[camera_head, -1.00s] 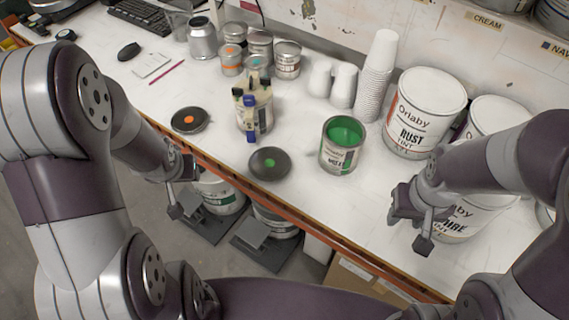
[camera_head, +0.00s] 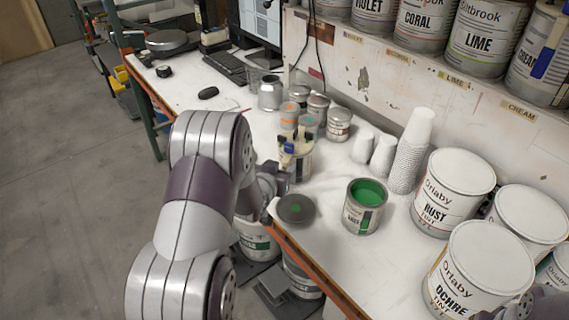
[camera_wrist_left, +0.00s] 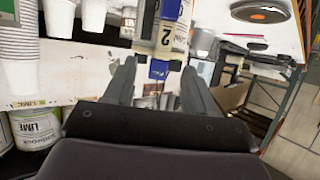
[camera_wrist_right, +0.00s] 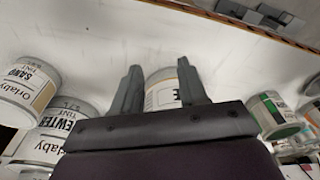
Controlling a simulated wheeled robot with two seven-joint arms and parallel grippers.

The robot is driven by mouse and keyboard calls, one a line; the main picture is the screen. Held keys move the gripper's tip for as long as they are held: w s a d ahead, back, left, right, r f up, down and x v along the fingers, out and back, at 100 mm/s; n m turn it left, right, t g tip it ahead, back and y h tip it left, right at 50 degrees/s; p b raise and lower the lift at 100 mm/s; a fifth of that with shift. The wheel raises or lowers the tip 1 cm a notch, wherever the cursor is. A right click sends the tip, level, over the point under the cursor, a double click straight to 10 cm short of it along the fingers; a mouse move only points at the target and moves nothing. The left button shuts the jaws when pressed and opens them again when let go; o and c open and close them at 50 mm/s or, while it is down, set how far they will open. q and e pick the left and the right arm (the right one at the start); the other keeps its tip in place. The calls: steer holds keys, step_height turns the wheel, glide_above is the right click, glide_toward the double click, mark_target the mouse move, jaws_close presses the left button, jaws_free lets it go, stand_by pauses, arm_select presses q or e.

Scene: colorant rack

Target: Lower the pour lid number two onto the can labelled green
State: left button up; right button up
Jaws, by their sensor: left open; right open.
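The open can with green paint (camera_head: 365,208) stands on the bench. A beige-and-blue item (camera_head: 295,150) stands left of it, partly hidden by my left arm. In the left wrist view a beige part marked 2 (camera_wrist_left: 172,32), with blue ends, rises beyond and between the fingertips; I take it for pour lid two. I cannot tell its full shape. My left gripper (camera_head: 282,176) is open beside it, and contact is not clear. My right gripper (camera_wrist_right: 160,80) is open, with a white can (camera_wrist_right: 163,95) beyond its fingers; the head view barely shows that arm.
A dark round disc with a green dot (camera_head: 296,209) lies near the bench's front edge. White cups (camera_head: 410,150) stand behind the green can. Large white tint cans (camera_head: 452,190) crowd the right. Small metal tins (camera_head: 338,125) stand at the back. Bare bench surrounds the green can's front.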

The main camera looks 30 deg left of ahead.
mark_target(285, 163)
arm_select(q)
steer(key=x, duration=0.5)
steer(key=shift+w+a+f+p, duration=0.2)
steer(key=shift+a+f+p, duration=0.05)
steer(key=shift+p, duration=0.1)
steer(key=shift+d, duration=0.1)
jaws_close()
steer(key=c, duration=0.9)
jaws_free()
jaws_close()
steer(key=shift+r, duration=0.55)
